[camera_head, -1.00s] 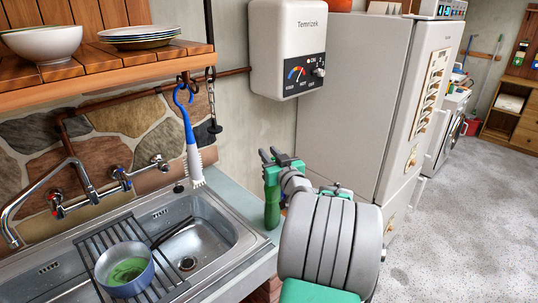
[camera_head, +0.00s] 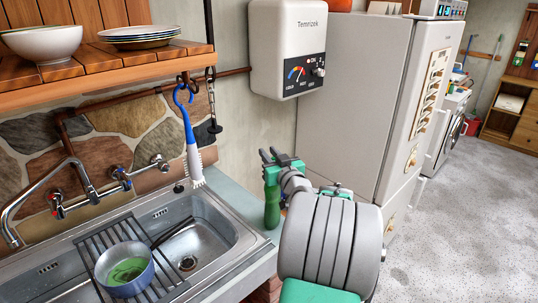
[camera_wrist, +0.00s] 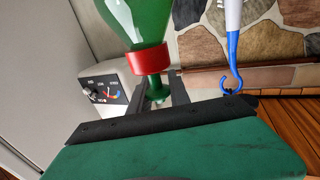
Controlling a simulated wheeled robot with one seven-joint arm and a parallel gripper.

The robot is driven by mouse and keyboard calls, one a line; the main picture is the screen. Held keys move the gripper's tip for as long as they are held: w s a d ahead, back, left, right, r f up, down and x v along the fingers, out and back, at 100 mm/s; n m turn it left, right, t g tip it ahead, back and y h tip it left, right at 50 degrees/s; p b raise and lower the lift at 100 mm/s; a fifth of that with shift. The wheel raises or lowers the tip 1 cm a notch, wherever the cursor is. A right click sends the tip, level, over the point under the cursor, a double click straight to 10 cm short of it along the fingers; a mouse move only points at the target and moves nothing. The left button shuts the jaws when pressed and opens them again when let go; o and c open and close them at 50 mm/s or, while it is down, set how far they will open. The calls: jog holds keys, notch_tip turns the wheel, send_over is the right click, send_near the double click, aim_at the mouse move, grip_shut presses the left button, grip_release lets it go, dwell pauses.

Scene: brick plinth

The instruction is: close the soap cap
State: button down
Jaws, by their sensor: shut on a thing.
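The soap bottle (camera_head: 272,207) is green and stands upright at the right end of the sink counter. In the wrist view, which is upside down, the bottle (camera_wrist: 137,20) shows its red collar (camera_wrist: 147,58) and the narrow green soap cap (camera_wrist: 155,85) at its tip. My gripper (camera_head: 270,154) is at the bottle's top. In the wrist view my gripper (camera_wrist: 162,92) has its dark fingers on either side of the green cap, shut on it. The exact contact is partly hidden, and I cannot tell whether the cap is open or closed.
The steel sink (camera_head: 215,228) lies left of the bottle, with a bowl (camera_head: 125,270) on a rack. A brush (camera_head: 192,150) hangs from the wooden shelf (camera_head: 110,75). A water heater (camera_head: 288,50) is on the wall behind, and a fridge (camera_head: 350,100) stands at right.

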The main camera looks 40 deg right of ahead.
jog(key=f+b, duration=0.1)
jog(key=b, duration=0.2)
jog(key=shift+f+b, duration=0.3)
jog(key=shift+f, duration=0.1)
jog(key=c, duration=1.5)
grip_release()
jog(key=shift+f, duration=0.1)
jog(key=o, duration=0.3)
jog(key=shift+o, duration=0.2)
jog(key=b+v, duration=0.2)
jog(key=v, duration=0.5)
jog(key=shift+s+a, duration=0.15)
jog(key=shift+s, duration=0.2)
